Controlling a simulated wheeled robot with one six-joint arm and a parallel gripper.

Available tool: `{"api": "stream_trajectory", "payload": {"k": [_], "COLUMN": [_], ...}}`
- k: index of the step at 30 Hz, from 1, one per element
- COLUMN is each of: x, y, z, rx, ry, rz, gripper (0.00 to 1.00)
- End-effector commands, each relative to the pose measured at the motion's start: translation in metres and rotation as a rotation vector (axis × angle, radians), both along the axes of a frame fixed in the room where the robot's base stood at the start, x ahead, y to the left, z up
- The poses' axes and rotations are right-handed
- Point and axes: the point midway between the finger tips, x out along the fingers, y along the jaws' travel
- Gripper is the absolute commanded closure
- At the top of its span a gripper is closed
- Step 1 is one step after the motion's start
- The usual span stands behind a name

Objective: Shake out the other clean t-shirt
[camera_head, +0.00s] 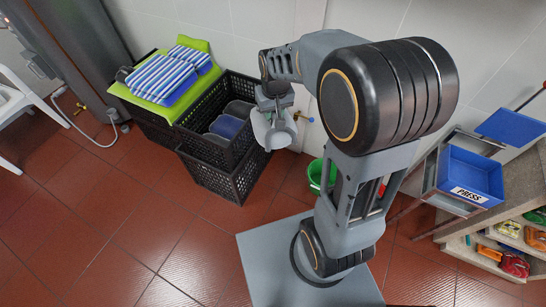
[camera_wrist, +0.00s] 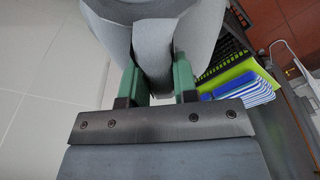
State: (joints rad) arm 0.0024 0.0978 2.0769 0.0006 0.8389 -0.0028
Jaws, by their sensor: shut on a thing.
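My gripper (camera_head: 274,104) is shut on a light grey t-shirt (camera_head: 264,130), which hangs bunched beneath it in the head view. In the wrist view the grey t-shirt (camera_wrist: 165,30) is pinched between my green-padded fingers (camera_wrist: 158,80), its folds spreading on both sides. The t-shirt hangs beside the right edge of an open black crate (camera_head: 215,178). Inside the crate lie grey and blue rounded bundles (camera_head: 228,127); I cannot tell exactly what they are. The lower tip of the t-shirt is clear of the floor.
A blue-and-white striped cloth (camera_head: 172,76) lies on a lime green cloth (camera_head: 130,97) over another crate, left. A green bucket (camera_head: 315,177) stands behind my arm. A blue tray marked PRESS (camera_head: 470,172) and a shelf (camera_head: 528,190) are right. The red tiled floor in front is clear.

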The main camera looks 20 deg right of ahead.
Motion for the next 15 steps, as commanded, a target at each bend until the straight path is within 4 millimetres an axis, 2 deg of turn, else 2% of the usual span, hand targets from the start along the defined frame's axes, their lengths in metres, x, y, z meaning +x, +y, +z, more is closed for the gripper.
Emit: {"api": "stream_trajectory", "payload": {"k": [1, 3, 12, 15], "x": [-0.003, -0.003, -0.003, -0.001], "y": [0.000, 0.000, 0.000, 0.000], "z": [-0.025, -0.058, -0.184, -0.202], "rx": [0.000, 0.000, 0.000, 0.000], "ry": [0.019, 0.021, 0.019, 0.009], "rz": [0.000, 0.000, 0.000, 0.000], "gripper": [1.00, 1.00, 1.00, 1.00]}}
